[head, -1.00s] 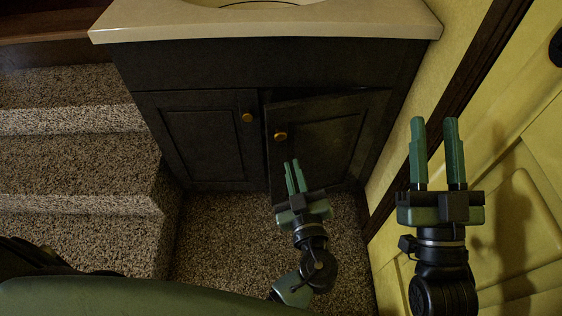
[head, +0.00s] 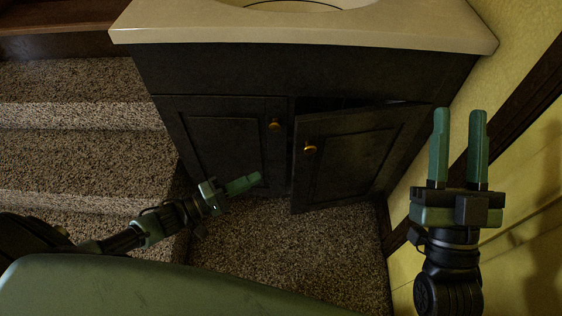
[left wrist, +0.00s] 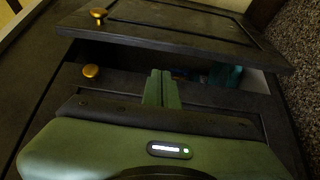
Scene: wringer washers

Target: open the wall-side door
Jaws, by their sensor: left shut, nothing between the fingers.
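The wall-side door (head: 352,156) is the dark right-hand cabinet door beside the yellow wall, with a gold knob (head: 310,148). It stands partly open, its knob-side edge swung out. In the left wrist view the door (left wrist: 180,30) shows at the top, with a gap behind it revealing part of the inside. My left gripper (head: 243,184) is shut and empty, low in front of the left-hand door. Its fingers (left wrist: 162,88) point toward the gap in the wrist view; I cannot tell whether they touch the door. My right gripper (head: 458,148) is open and empty, near the wall.
The left-hand door (head: 225,145) is shut, with its own gold knob (head: 274,125). A pale countertop (head: 300,32) overhangs the cabinet. Carpeted steps (head: 75,120) rise at the left and the yellow wall (head: 430,130) bounds the right. Carpet (head: 290,250) in front is clear. Teal objects (left wrist: 225,75) show inside.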

